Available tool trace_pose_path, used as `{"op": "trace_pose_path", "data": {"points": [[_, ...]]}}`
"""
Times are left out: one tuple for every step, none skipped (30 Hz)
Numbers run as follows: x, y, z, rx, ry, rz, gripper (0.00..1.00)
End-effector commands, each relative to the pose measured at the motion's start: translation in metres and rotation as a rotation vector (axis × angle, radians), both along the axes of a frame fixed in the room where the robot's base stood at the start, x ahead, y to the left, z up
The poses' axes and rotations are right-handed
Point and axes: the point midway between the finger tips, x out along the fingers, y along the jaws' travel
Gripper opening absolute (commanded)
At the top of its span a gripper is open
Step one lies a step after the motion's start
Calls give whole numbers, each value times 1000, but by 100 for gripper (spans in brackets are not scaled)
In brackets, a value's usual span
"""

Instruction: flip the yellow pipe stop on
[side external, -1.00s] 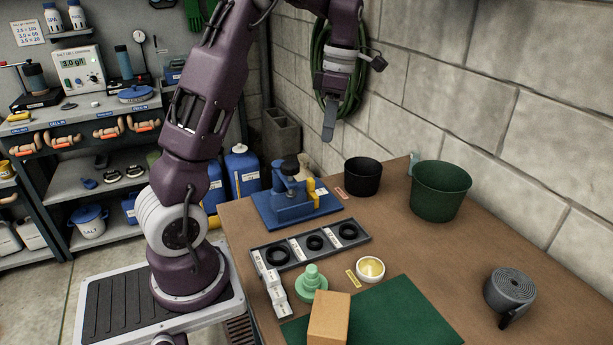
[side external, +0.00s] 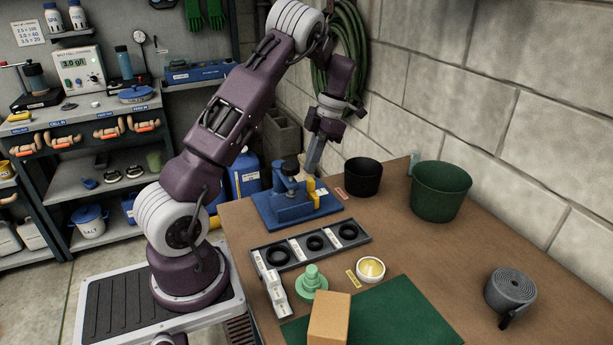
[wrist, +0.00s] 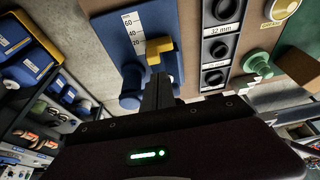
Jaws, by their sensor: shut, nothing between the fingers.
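The yellow pipe stop (side external: 311,191) is an upright yellow piece on the right side of the blue fixture (side external: 268,212), at the back left of the table. In the wrist view the stop (wrist: 158,50) is a bent yellow shape beside the ruler scale on the fixture (wrist: 120,22). My gripper (side external: 312,172) is shut and empty, pointing down just behind the fixture, close to the stop. In the wrist view its closed fingers (wrist: 158,82) end right by the stop. I cannot tell whether they touch it.
A grey tray of black rings (side external: 283,253) lies in front of the fixture. A black pot (side external: 363,177) and a green pot (side external: 440,191) stand to the right. A green knob piece (side external: 312,283) and a cardboard box (side external: 329,318) are nearer.

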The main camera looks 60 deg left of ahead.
Motion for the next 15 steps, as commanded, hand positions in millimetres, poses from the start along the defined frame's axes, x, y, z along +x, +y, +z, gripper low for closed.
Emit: {"op": "trace_pose_path", "data": {"points": [[-4,0,-9,-2,3,1,0],[-6,-1,-14,-3,3,1,0],[-8,0,-20,-1,2,0,0],[-9,0,-23,-2,3,1,0],[-10,0,-27,-1,2,0,0],[-11,0,-31,-1,1,-1,0],[-12,0,-33,0,1,-1,0],[-13,0,-35,0,1,-1,0],[-13,0,-37,0,1,-1,0],[-13,0,-38,0,1,-1,0],[-13,0,-38,1,0,-1,0],[-14,0,-39,1,0,-1,0],[-14,0,-39,1,0,-1,0],[-14,0,-39,1,-1,-1,0],[-14,0,-39,1,-1,-1,0]]}}
